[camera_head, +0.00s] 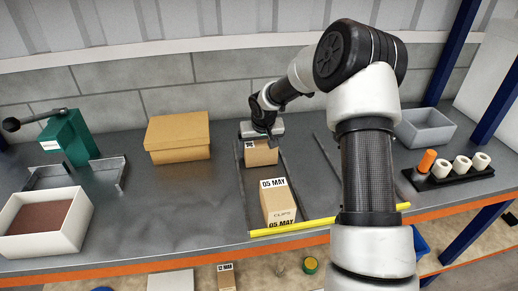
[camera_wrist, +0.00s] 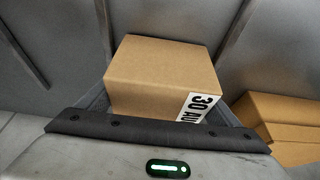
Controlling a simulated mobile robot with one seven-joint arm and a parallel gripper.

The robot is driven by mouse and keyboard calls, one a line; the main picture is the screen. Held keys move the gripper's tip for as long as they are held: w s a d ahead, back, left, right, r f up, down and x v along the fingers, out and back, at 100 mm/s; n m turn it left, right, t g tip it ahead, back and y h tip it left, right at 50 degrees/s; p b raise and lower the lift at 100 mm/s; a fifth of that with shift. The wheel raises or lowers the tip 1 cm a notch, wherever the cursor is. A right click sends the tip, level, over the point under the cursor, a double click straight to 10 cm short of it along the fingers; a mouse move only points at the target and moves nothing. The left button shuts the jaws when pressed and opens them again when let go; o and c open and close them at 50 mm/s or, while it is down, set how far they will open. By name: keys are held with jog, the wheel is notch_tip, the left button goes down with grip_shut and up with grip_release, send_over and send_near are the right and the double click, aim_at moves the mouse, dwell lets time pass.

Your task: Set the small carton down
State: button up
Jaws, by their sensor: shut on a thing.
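My gripper (camera_head: 265,137) is shut on a small brown carton (camera_head: 261,154) at the back of a lane between two dark rails. In the wrist view this carton (camera_wrist: 165,75) sits between the fingers, with a white label reading "30 AU", the rest cut off. Whether its base touches the counter I cannot tell. Another carton (camera_head: 278,205), labelled "05 MAY" and "CLIPS", stands in front of it in the same lane, near a yellow strip (camera_head: 310,222).
A larger brown box (camera_head: 178,137) stands left of the lane. Further left are a green device (camera_head: 68,139) and a white bin (camera_head: 45,222). A grey bin (camera_head: 425,127) and a black holder with white rolls (camera_head: 450,176) are at right. Counter between white bin and lane is clear.

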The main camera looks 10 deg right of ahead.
aim_at(262, 146)
jog(key=shift+w+f, duration=0.1)
jog(key=shift+f, duration=0.05)
jog(key=o, duration=1.1)
jog(key=shift+o, duration=0.2)
jog(key=shift+r, duration=0.5)
jog(key=v, duration=1.1)
jog(key=shift+s+r+p, duration=0.1)
jog(key=shift+s+p, duration=0.2)
jog(key=shift+s, duration=0.05)
